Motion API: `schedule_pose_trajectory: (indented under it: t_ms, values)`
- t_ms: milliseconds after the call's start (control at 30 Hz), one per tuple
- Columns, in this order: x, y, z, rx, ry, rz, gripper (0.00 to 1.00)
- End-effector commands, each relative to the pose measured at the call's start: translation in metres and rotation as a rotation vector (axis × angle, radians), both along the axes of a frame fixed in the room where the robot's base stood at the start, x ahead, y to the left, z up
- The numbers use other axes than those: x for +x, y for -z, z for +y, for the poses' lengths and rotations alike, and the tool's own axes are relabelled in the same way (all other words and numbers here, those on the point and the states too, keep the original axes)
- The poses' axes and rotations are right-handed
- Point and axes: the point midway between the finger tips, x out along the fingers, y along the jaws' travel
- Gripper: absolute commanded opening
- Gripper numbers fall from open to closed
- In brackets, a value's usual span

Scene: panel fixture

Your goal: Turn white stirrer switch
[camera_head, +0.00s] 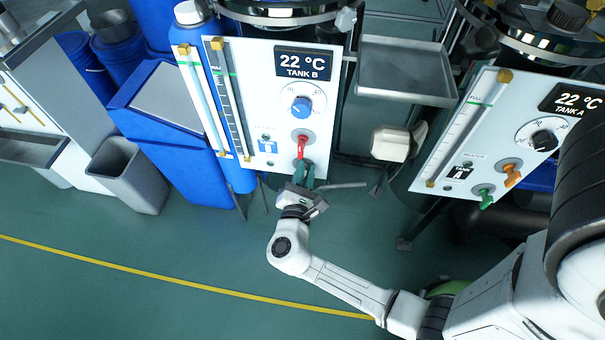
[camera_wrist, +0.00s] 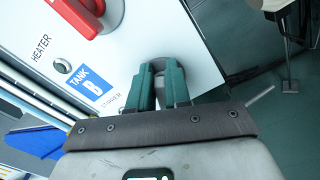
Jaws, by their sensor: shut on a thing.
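The Tank B panel (camera_head: 268,125) stands upright near the middle of the head view. My gripper (camera_head: 303,172) is at the panel's lower right corner, just below the red switch (camera_head: 302,142). In the wrist view, my gripper's green fingers (camera_wrist: 161,80) are shut on the white stirrer switch (camera_wrist: 160,92), beside the partly covered stirrer label (camera_wrist: 113,104). Only a little of the switch shows between the fingers. Its round grey mount (camera_wrist: 157,63) shows behind the fingertips. How far the switch is turned cannot be told.
The red heater switch (camera_wrist: 75,14) is close above and left of my fingers. A blue dial (camera_head: 301,106) is higher on the panel. A second panel, Tank A (camera_head: 470,130), stands at the right with orange and green switches. The floor below is mostly open.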

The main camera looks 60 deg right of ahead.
Motion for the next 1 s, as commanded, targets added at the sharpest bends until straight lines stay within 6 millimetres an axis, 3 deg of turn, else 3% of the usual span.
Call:
schedule_pose_trajectory:
  t_ms: [1000]
  values:
    - [-0.011,0.02,-0.004,0.315,0.0,-0.866,0.0]
